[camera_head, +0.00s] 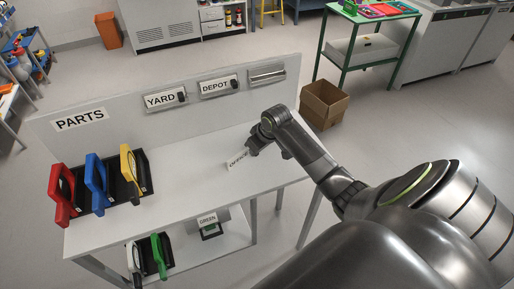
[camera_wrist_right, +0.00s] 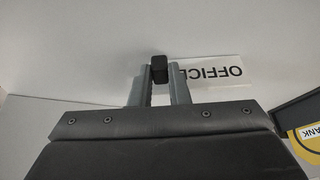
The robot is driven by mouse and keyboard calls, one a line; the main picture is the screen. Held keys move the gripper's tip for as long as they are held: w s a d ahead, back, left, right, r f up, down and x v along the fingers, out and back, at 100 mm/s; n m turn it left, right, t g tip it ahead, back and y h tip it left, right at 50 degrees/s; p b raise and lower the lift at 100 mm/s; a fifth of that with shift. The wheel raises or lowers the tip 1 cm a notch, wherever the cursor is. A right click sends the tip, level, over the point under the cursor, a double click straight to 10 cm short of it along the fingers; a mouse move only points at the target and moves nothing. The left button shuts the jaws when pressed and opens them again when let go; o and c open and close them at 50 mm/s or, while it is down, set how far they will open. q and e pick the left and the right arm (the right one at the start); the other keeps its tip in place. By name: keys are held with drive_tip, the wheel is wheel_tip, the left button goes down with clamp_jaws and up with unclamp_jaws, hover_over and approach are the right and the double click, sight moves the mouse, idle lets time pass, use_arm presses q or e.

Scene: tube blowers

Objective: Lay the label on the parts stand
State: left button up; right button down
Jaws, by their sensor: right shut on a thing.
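The white label reading OFFICE (camera_head: 237,161) is at my right gripper (camera_head: 252,152), above or at the top of the white parts stand (camera_head: 190,196); I cannot tell whether it touches the surface. In the right wrist view the gripper's two grey fingers (camera_wrist_right: 160,72) are shut on a small black block at the label (camera_wrist_right: 220,71), whose print appears upside down. The fingers and block hide part of the label. My left gripper is not in view.
The stand's back panel bears a PARTS sign (camera_head: 80,119), YARD (camera_head: 166,99) and DEPOT (camera_head: 220,86) labels, and an empty holder (camera_head: 267,74). Red (camera_head: 62,196), blue (camera_head: 96,184) and yellow (camera_head: 131,172) items stand at the left. A GREEN label (camera_head: 207,219) is below. The middle top is clear.

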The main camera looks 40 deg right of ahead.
drive_tip(key=c, duration=1.4)
unclamp_jaws()
drive_tip(key=v, duration=1.2)
drive_tip(key=shift+r, duration=0.1)
